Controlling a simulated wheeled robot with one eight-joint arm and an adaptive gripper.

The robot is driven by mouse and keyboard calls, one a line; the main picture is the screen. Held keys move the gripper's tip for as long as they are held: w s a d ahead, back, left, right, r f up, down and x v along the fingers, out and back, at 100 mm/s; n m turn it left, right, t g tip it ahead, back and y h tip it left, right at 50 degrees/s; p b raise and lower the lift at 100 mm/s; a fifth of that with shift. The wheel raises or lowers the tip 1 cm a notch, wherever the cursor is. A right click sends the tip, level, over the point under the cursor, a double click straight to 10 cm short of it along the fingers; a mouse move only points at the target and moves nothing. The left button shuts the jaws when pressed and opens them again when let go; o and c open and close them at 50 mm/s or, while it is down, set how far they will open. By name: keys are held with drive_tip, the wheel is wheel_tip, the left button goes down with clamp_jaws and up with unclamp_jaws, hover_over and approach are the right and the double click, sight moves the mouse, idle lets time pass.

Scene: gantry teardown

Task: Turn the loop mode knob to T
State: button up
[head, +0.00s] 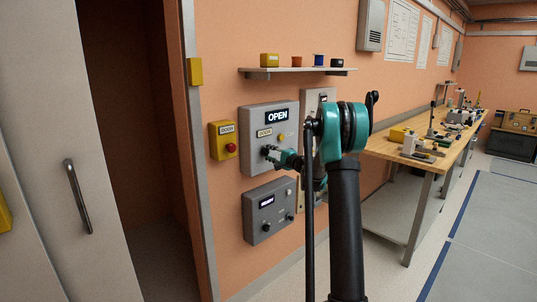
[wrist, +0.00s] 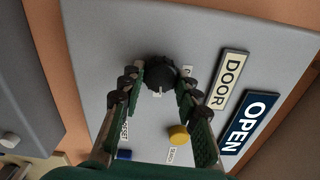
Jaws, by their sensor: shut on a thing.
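A dark round knob (wrist: 158,70) sits on the grey panel (wrist: 95,25) with the cream DOOR label (wrist: 229,81) and the dark OPEN display (wrist: 249,122). My gripper (wrist: 160,79) has one finger on each side of the knob and is shut on it. Small white labels stand by the knob; their letters are too small to read surely. In the head view my gripper (head: 280,156) reaches the knob on the upper grey panel (head: 252,116), and the knob is mostly hidden there.
A yellow button (wrist: 178,134) and a blue button (wrist: 124,155) are close to my fingers. A lower grey control box (head: 268,222) hangs beneath the panel, and a yellow box with a red button (head: 231,148) is to its left. A shelf (head: 298,70) is above.

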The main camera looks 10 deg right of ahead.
drive_tip(key=shift+m, duration=0.6)
drive_tip(key=o, duration=1.2)
drive_tip(key=shift+c, duration=0.2)
drive_tip(key=v, duration=1.2)
